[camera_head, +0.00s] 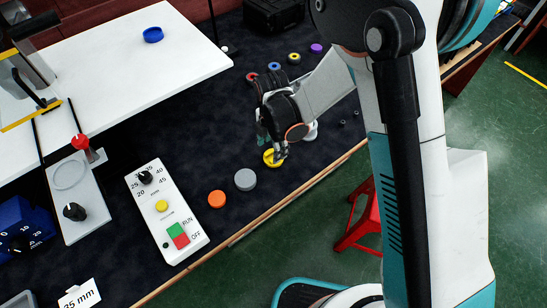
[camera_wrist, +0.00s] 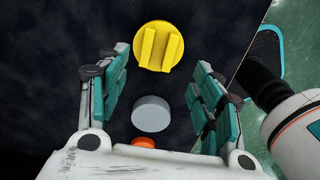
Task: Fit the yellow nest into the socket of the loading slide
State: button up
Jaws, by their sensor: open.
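The yellow nest (camera_head: 273,158) is a round disc lying on the dark mat near the table's front edge. In the wrist view the yellow nest (camera_wrist: 151,48) shows two raised ribs on top, ahead of and between the fingertips. My gripper (camera_head: 271,143) is just above it, partly covering it in the head view. In the wrist view my gripper (camera_wrist: 161,62) is open, with nothing held; whether a finger touches the nest I cannot tell. A pale plate (camera_head: 88,196) at the left, apparently the loading slide, bears a round ring-shaped socket (camera_head: 70,174) and a black knob.
A grey disc (camera_head: 245,180) and an orange disc (camera_head: 217,199) lie left of the nest. A control panel (camera_head: 166,215) stands between them and the slide. A red-topped post (camera_head: 82,143) rises beside the socket. Several small coloured rings lie behind my gripper.

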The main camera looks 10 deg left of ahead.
aim_at(272, 153)
jog(key=f+b, duration=0.1)
jog(key=f, duration=0.4)
jog(key=shift+w+a+b, duration=0.1)
jog(key=shift+w+b, duration=0.1)
jog(key=shift+b, duration=0.2)
jog(key=shift+r, duration=0.1)
jog(key=c, duration=1.2)
jog(key=shift+o, duration=0.2)
